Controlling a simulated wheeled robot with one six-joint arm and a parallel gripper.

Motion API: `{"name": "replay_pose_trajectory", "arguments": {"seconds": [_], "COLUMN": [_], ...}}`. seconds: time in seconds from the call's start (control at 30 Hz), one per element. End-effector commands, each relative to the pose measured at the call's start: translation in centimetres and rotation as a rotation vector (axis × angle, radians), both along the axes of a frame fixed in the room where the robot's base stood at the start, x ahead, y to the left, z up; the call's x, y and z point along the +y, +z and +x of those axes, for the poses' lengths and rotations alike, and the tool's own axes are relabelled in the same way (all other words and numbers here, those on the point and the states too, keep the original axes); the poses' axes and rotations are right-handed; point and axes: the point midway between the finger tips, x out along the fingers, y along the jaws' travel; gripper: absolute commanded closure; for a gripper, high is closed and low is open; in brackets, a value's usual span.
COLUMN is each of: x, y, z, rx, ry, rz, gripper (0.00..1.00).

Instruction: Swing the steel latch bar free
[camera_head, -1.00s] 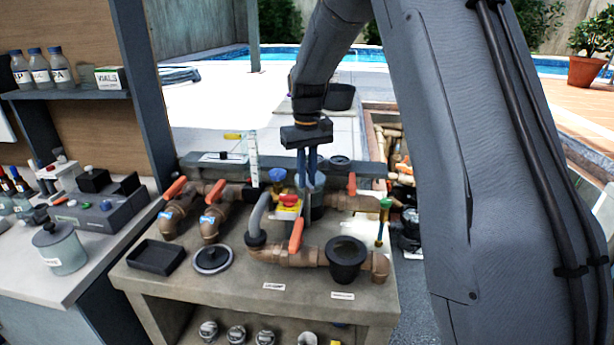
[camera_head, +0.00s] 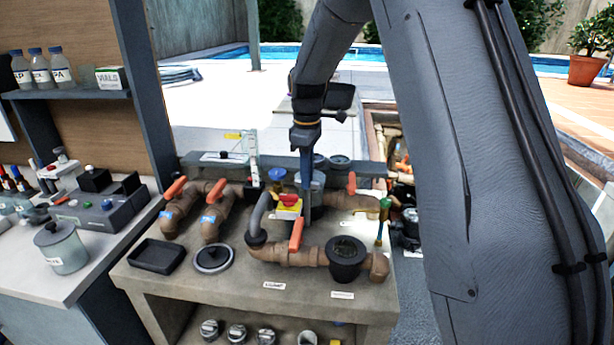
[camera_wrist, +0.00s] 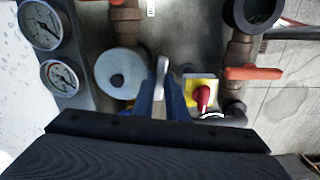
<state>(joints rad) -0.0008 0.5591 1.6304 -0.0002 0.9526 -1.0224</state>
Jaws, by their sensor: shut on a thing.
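My gripper (camera_head: 306,200) points down over the pipework bench, its blue fingers seen edge-on. In the wrist view, my gripper (camera_wrist: 162,92) is shut on a pale steel bar (camera_wrist: 162,67), taken to be the latch bar, whose rounded end shows between the fingertips. The fingers hide the rest of the bar, and I cannot make it out in the head view. A grey round housing (camera_wrist: 120,72) with a dark centre lies just left of the fingers. A yellow switch plate (camera_wrist: 187,90) with a red knob (camera_wrist: 204,96) sits close to the right.
An orange valve handle (camera_wrist: 253,73) and brown pipes stand to the right in the wrist view, two gauges (camera_wrist: 58,76) to the left. In the head view, a black cup (camera_head: 347,270), a black tray (camera_head: 157,256) and a round lid (camera_head: 213,259) occupy the bench front.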

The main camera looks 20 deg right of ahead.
Motion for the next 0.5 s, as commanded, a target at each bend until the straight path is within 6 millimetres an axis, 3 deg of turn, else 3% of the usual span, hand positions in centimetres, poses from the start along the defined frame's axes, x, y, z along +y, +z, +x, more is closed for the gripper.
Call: {"name": "replay_pose_trajectory", "arguments": {"seconds": [0.5], "x": [0.00], "y": [0.06], "z": [0.04], "rx": [-0.001], "ry": [0.166], "rz": [0.000], "gripper": [1.00]}}
